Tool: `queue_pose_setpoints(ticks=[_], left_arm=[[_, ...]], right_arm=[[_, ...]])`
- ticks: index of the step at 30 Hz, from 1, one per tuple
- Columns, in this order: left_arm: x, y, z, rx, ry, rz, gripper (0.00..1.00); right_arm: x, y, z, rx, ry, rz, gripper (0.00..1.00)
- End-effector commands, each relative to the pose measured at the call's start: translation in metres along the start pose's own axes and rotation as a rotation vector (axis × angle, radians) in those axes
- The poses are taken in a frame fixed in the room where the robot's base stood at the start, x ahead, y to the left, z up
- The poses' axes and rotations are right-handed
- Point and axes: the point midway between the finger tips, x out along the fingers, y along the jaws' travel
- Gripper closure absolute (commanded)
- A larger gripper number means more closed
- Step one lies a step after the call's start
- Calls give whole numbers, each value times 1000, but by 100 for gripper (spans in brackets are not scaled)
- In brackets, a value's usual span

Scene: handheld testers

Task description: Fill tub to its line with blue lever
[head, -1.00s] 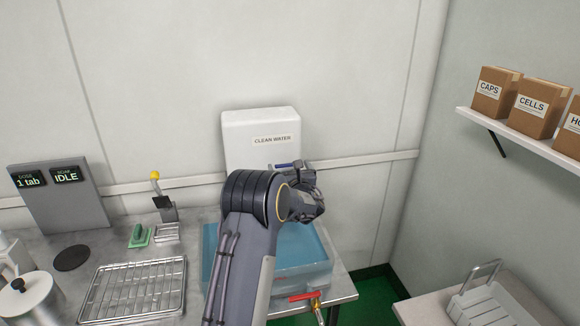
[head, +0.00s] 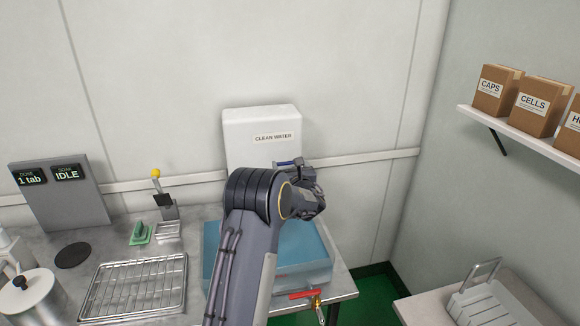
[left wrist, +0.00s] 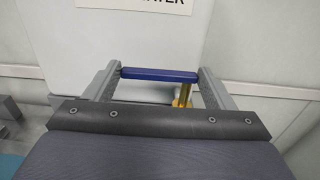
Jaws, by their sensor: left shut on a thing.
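The blue lever (head: 284,163) shows on the front of the white clean water tank (head: 262,122). In the left wrist view the blue lever (left wrist: 158,75) lies crosswise between my two fingers, with a brass stem below its right end. My left gripper (left wrist: 158,82) is shut on the lever; in the head view my left gripper (head: 302,170) is at the tank's front. The translucent blue tub (head: 312,250) stands below on the steel table, partly hidden by my arm. Its fill line and water level cannot be made out. My right gripper is not in view.
A red lever (head: 302,295) on a brass tap is at the tub's front. A wire rack (head: 135,285), a steel pot (head: 28,298), a green-based tool (head: 140,234) and a yellow-knobbed lever (head: 156,174) stand left. A display panel (head: 60,195) reads "1 tab" and "IDLE".

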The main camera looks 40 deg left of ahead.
Motion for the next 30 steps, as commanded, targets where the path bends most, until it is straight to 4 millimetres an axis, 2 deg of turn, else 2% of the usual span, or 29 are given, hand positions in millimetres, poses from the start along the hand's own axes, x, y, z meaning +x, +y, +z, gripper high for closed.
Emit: queue_pose_setpoints(ticks=[8,21,30], left_arm=[[-4,-6,1,-1,0,114,64],[-12,-17,1,-1,-3,492,64],[-13,-17,0,-1,-1,656,64]], right_arm=[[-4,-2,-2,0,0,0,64],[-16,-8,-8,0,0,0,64],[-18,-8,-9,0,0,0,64]])
